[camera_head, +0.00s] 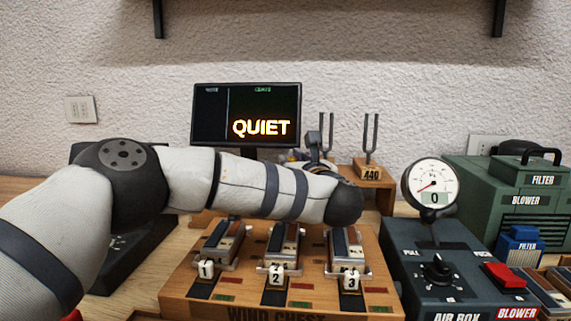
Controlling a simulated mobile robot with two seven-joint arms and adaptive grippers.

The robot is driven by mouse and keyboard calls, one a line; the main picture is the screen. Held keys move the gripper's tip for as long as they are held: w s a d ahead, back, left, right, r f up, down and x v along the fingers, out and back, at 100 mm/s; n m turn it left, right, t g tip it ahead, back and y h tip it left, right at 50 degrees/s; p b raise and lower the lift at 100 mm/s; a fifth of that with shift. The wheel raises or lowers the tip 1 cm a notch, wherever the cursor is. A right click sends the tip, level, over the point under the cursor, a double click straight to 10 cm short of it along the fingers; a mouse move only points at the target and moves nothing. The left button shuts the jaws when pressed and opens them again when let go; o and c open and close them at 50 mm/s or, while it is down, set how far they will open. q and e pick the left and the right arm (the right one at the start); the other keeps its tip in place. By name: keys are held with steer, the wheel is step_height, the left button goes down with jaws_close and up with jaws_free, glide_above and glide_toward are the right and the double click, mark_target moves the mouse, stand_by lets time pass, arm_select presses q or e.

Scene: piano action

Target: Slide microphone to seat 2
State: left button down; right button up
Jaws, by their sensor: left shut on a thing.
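My left arm reaches in from the left across the back of the wind chest (180,299). My left gripper (314,148) shows only in part, as a dark shape behind my wrist, in front of the tuning forks. It is shut on the microphone, but my arm hides the fingertips and the microphone itself. Three metal reed units stand on the chest, with white tags numbered 1 (206,270), 2 (276,275) and 3 (351,281) from left to right. My arm covers the area behind them. My right gripper is out of view.
A monitor (246,113) reading QUIET stands behind my arm. Tuning forks (371,140) rise from a wooden block marked 440. A gauge (431,185) reading 0 stands by the air box (400,268) at right. A green blower (525,200) stands behind it.

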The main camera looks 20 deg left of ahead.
arm_select(q)
steer(key=shift+f, duration=0.2)
steer(key=c, duration=1.8)
jaws_free()
steer(key=shift+o, duration=0.2)
steer(key=shift+r, duration=0.1)
steer(key=v, duration=1.2)
